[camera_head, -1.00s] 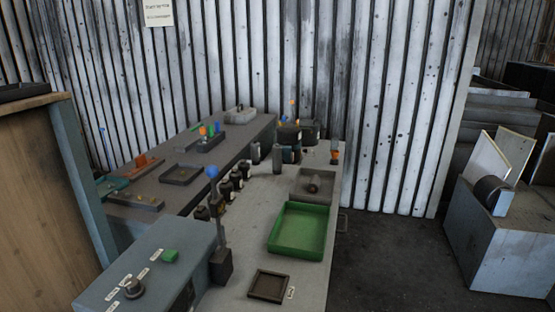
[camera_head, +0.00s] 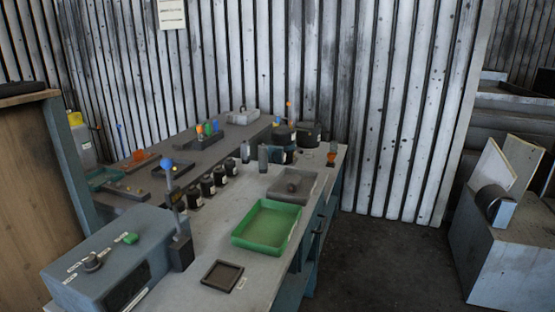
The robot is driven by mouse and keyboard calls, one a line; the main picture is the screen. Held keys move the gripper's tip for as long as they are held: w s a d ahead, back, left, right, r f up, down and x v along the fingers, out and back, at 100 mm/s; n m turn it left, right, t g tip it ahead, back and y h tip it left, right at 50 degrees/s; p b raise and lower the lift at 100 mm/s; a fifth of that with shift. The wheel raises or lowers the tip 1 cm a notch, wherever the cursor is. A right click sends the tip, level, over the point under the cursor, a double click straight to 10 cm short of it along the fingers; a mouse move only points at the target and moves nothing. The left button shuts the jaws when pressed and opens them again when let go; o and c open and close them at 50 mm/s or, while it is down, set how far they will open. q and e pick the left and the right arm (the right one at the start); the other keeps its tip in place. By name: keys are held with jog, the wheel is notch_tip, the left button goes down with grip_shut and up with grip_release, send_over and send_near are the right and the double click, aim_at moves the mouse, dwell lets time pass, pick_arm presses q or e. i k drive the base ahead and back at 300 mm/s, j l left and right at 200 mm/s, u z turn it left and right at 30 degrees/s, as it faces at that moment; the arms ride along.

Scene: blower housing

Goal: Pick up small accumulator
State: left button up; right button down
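Neither of my grippers is in view. I cannot tell for certain which thing is the small accumulator. Several small black cylinders with pale labels (camera_head: 207,186) stand upright in a row on the grey workbench (camera_head: 195,283), left of the green tray. Larger dark rounded vessels (camera_head: 308,134) stand at the bench's far end.
A green tray (camera_head: 267,227), a grey tray (camera_head: 306,193) holding a small round part, and a dark square tray (camera_head: 222,275) lie on the bench. A grey control box (camera_head: 112,257) stands at front left. Open floor (camera_head: 385,255) lies right of the bench.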

aim_at(262, 148)
jog(key=i+l+u, duration=0.1)
jog(key=l, duration=0.25)
jog(key=i+l, duration=0.25)
jog(key=i+l+u, duration=0.15)
jog(key=l, duration=0.3)
jog(key=i+l+u, duration=0.1)
jog(key=l, duration=0.3)
jog(key=i+l+u, duration=0.1)
jog(key=l, duration=0.3)
jog(key=i, duration=0.1)
